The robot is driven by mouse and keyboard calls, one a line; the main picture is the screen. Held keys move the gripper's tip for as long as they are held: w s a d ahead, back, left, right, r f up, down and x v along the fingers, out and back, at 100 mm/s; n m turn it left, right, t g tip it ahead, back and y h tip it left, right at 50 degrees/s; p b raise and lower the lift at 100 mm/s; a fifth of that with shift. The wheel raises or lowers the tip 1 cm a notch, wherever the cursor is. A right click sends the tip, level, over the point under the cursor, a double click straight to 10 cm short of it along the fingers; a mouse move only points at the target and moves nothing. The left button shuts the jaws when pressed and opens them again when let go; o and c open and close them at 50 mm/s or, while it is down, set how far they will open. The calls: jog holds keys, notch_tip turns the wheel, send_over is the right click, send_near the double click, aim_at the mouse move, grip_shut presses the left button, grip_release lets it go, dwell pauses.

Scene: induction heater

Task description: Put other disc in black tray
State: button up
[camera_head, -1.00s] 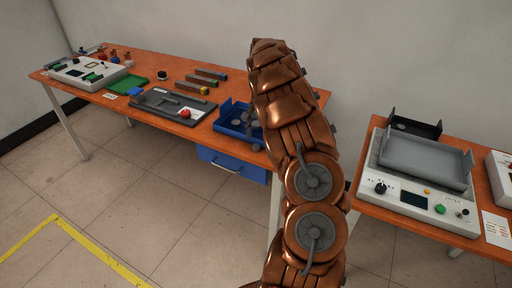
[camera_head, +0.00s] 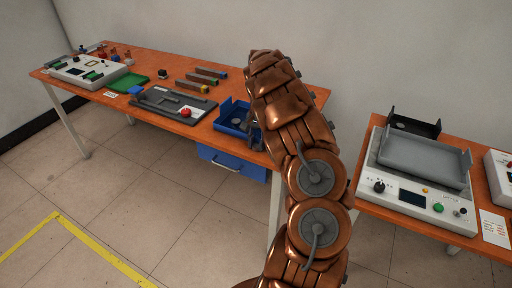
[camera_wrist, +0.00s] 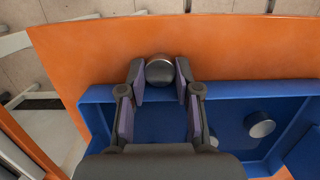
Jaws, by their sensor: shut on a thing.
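My gripper (camera_wrist: 160,78) is shut on a grey metal disc (camera_wrist: 160,70), held between its fingertips in the wrist view. The disc appears over or beside the edge of the blue tray (camera_wrist: 97,93); its height is unclear. Another grey disc (camera_wrist: 260,125) lies inside the blue tray, to the right of my gripper. In the head view the blue tray (camera_head: 227,122) is at the right end of the long orange table, partly hidden by my arm. The black tray (camera_head: 425,128) is at the back of the heater unit on the right table, with a grey disc (camera_head: 402,123) visible in it.
The heater unit (camera_head: 415,205) carries a grey tray (camera_head: 420,160) in front of the black tray. A floor gap separates the two tables. A grey fixture with a red button (camera_head: 186,112), several bars and a green tray (camera_head: 127,83) occupy the long table.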

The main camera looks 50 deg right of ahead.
grip_shut()
jog(key=shift+r, duration=0.1)
